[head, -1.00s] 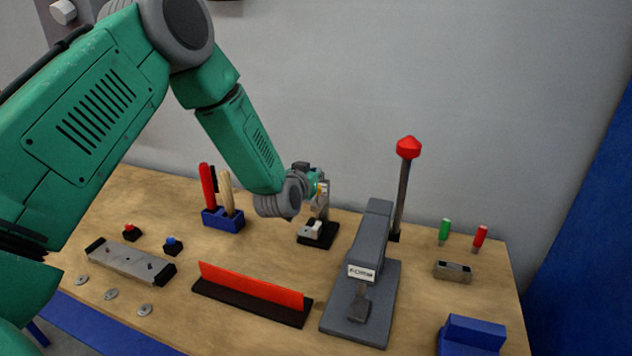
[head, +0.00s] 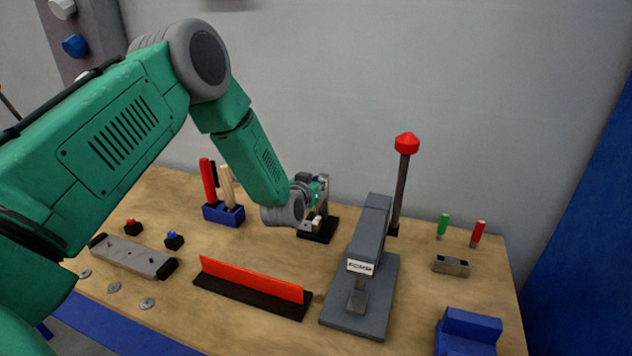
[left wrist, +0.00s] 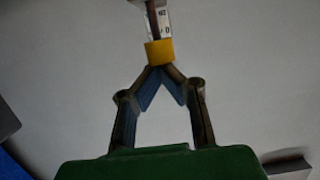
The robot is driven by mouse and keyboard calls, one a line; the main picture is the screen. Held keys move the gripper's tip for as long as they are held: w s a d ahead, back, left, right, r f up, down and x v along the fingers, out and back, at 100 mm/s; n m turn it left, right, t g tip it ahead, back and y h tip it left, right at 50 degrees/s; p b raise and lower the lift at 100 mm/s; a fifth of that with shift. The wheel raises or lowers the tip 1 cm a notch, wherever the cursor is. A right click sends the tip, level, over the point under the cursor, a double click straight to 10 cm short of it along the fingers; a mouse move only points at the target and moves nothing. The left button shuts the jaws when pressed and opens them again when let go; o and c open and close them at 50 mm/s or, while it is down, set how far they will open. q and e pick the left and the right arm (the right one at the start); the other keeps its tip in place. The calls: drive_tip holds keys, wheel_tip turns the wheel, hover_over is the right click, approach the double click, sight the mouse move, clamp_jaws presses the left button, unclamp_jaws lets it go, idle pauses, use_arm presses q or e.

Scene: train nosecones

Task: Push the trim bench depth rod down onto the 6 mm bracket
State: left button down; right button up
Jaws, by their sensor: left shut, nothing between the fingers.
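A small gauge stand with a black base (head: 318,236) stands at the back middle of the bench, behind the grey press. A pale block, perhaps the bracket, sits low on it (head: 316,222), partly covered by my left gripper (head: 318,190). In the left wrist view, my left gripper (left wrist: 160,70) is shut with nothing between its fingers. Its tips meet at a yellow block (left wrist: 159,52) below a marked scale piece (left wrist: 164,20), perhaps the depth rod; I cannot tell whether they touch. The 6 mm marking is too small to read. My right gripper is out of view.
The grey press (head: 368,265) with its red-knobbed lever (head: 403,175) stands close on the right. A red upright strip (head: 250,280) lies in front. A blue tool holder (head: 223,214) with upright handles is to the left.

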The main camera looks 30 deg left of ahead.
use_arm(q)
drive_tip(key=shift+a+f+b, duration=0.25)
drive_tip(key=shift+f+b, duration=0.25)
drive_tip(key=shift+f, duration=0.55)
drive_tip(key=shift+a, duration=0.15)
